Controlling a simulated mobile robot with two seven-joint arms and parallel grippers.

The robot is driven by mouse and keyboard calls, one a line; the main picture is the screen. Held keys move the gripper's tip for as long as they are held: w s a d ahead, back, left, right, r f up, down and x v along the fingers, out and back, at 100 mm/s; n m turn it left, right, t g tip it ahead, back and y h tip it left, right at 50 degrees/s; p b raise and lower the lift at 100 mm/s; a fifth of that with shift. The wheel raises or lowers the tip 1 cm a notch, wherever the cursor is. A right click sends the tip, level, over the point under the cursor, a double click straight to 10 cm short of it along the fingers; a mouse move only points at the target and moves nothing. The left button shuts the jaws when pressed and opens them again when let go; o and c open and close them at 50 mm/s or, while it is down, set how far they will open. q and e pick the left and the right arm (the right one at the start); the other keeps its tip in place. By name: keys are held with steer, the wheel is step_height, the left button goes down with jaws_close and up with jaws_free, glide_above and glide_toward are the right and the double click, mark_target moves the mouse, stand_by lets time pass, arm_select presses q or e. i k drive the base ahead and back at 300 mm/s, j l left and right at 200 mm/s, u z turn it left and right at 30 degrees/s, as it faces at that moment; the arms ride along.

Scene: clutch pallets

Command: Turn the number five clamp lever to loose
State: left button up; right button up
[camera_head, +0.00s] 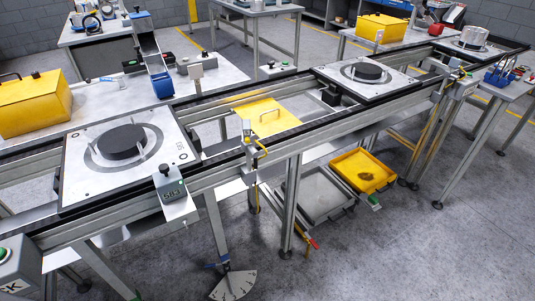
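No gripper of mine shows in the head view. A fan-shaped white dial plate (233,286) sits low at the bottom centre, below the conveyor. A red-tipped lever (314,243) is lower, near a conveyor leg. I cannot tell which of these is the number five clamp lever, nor its setting.
The conveyor (218,176) crosses the view, bearing a near pallet (79,186) and a farther pallet (338,73) with dark discs. A grey tray (318,199) and yellow tray (345,160) are below. Floor at lower right is clear.

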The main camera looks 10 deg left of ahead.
mark_target(252, 150)
steer(key=i+l, duration=0.15)
steer(key=l, duration=0.15)
steer(key=i+l+u, duration=0.15)
steer(key=i+l, duration=0.2)
steer(key=l, duration=0.25)
steer(key=i+l+u, duration=0.1)
steer(key=l, duration=0.2)
